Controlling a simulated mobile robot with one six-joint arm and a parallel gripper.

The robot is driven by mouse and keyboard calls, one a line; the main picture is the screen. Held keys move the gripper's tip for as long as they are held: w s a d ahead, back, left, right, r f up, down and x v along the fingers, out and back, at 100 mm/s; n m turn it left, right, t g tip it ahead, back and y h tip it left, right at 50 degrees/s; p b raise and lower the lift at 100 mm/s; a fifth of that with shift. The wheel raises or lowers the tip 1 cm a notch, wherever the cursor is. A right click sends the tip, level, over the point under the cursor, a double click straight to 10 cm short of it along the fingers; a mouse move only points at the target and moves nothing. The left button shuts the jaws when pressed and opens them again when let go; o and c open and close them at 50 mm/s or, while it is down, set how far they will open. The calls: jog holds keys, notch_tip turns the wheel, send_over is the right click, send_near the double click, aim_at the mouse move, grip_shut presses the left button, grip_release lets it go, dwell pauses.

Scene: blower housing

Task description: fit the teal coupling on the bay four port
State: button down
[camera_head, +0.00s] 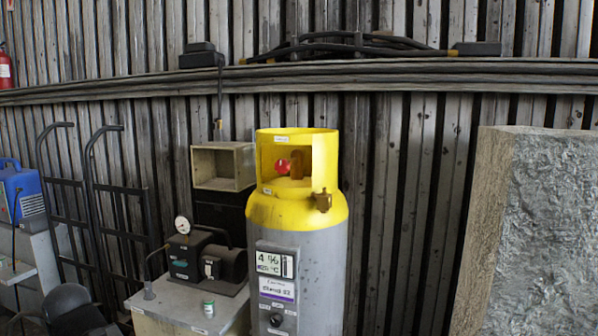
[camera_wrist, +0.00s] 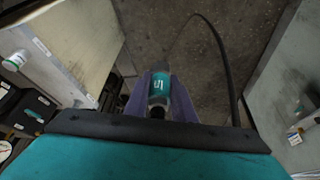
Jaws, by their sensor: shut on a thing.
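My gripper (camera_wrist: 160,92) shows only in the wrist view. Its two purple fingers are shut on the teal coupling (camera_wrist: 158,84), a small cylinder with a teal band, a white mark and a pale end. A dark hose (camera_wrist: 228,58) curves past it from above and down its right side; where the hose joins is unclear. In the head view a grey cylinder (camera_head: 300,235) with a yellow top carries a display reading 4 (camera_head: 273,262) and a round dark fitting (camera_head: 276,320) below it. I cannot tell which fitting is the bay four port.
A pump with a gauge (camera_head: 205,255) stands on a pale cabinet left of the cylinder, beside a small green-white jar (camera_head: 208,309). A rough stone block (camera_head: 550,230) stands at the right. Below the gripper is bare dark floor (camera_wrist: 195,45) between pale box sides.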

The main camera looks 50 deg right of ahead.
jog(key=shift+d, duration=0.2)
jog(key=s+d+r+m+p, duration=0.1)
jog(key=d+r+p, duration=0.3)
jog(key=d+r, duration=0.5)
jog(key=s+d+r+p, duration=0.1)
jog(key=d+r+p, duration=0.4)
jog(key=d, duration=0.7)
jog(key=s+d+r+m+p, duration=0.1)
jog(key=d+r+p, duration=0.3)
jog(key=d+r, duration=0.5)
jog(key=shift+m+h, duration=0.6)
jog(key=shift+m, duration=0.1)
jog(key=s+d+r+p, duration=0.4)
jog(key=s+d+r, duration=0.2)
jog(key=d, duration=0.3)
jog(key=s+d+r+p, duration=0.4)
jog(key=s+d+r, duration=0.3)
jog(key=d, duration=0.3)
jog(key=s+d+r+p, duration=0.4)
jog(key=s+d+r, duration=0.2)
jog(key=s+d, duration=0.2)
jog(key=shift+s+d+r+p, duration=0.1)
jog(key=shift+d+r+p, duration=0.1)
jog(key=shift+d, duration=0.3)
jog(key=shift+s+d+r+p, duration=0.1)
jog(key=shift+d+r, duration=0.1)
jog(key=shift+d, duration=0.3)
jog(key=shift+f, duration=0.2)
jog(key=shift+w+f, duration=0.1)
jog(key=shift+f, duration=1.95)
